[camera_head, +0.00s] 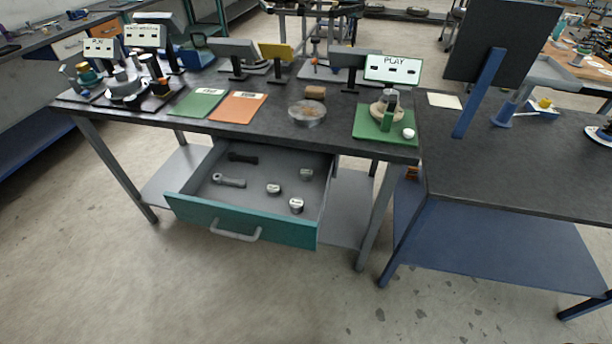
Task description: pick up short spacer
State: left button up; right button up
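Neither of my grippers shows in the head view. The open drawer (180,207) with a teal front holds several parts. Three short grey cylinders lie in its right half: a left one (273,188), a back one (306,174) and a front one (296,205), which looks the tallest. A longer grey part (229,181) and a dark long part (243,157) lie in the left half. I cannot tell for sure which cylinder is the short spacer.
The dark workbench (270,130) above the drawer carries a green board (373,131), a PLAY sign (393,69), a round clear dish (307,113), and green (197,103) and orange (236,107) folders. A blue-framed table (520,160) stands right. The floor in front is clear.

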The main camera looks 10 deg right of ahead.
aim_at(273, 189)
jog(key=i+j+z, duration=0.3)
jog(key=j, duration=0.25)
jog(key=i+j+z, duration=0.15)
jog(key=j, duration=0.15)
jog(key=i+j+z, duration=0.15)
jog(key=j, duration=0.15)
jog(key=k, duration=0.05)
